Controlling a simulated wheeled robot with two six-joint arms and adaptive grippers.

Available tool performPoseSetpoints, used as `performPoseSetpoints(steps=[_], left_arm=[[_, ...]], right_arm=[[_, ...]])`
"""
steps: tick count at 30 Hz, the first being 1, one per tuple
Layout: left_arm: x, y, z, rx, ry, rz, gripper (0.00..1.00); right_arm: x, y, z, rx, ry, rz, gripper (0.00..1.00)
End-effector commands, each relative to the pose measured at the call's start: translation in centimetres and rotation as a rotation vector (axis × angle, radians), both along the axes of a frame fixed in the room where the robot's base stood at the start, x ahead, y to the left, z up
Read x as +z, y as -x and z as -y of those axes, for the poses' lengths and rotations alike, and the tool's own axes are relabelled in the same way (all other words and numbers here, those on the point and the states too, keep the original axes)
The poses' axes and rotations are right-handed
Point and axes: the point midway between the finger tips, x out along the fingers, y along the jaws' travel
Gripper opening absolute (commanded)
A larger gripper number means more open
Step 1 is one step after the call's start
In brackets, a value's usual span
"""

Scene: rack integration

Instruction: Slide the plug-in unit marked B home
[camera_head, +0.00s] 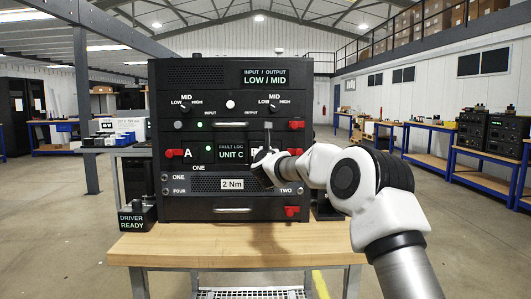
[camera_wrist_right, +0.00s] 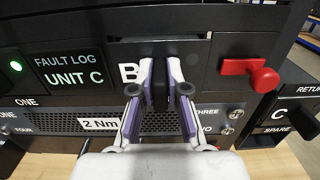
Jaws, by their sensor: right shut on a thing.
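The plug-in unit marked B (camera_wrist_right: 128,72) is in the middle row of the black rack, right of the FAULT LOG UNIT C panel (camera_head: 232,151). My right gripper (camera_wrist_right: 166,82) is in front of its face. Its pale fingers are shut on a dark upright grip (camera_wrist_right: 159,88) on that face, just right of the letter B. In the head view my right gripper (camera_head: 263,160) and wrist cover much of the unit. A dark band shows along its top edge, but I cannot tell how far it stands out. My left gripper is not in view.
A red latch (camera_wrist_right: 250,72) sits right of unit B, and one (camera_head: 175,153) lies left of label A. A 2 Nm panel (camera_head: 235,211) is below. The wooden bench top (camera_head: 240,245) is clear in front. A DRIVER READY box (camera_head: 135,220) stands at left.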

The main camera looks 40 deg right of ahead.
Motion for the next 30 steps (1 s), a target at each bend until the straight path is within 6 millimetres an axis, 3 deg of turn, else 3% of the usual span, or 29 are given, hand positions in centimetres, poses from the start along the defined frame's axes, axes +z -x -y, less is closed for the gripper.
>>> performPoseSetpoints(steps=[14,15,17,30], left_arm=[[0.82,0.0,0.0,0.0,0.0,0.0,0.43],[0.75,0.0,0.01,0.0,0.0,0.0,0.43],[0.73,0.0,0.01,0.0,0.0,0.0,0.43],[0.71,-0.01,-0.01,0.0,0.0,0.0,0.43]], right_arm=[[0.23,-0.87,0.68,-0.001,0.002,0.002,0.0],[0.16,-0.86,0.67,-0.001,0.002,0.002,0.25],[0.14,-0.86,0.65,0.0,0.002,0.002,0.43],[-0.11,-0.04,0.04,0.0,-0.002,-0.002,0.43]])
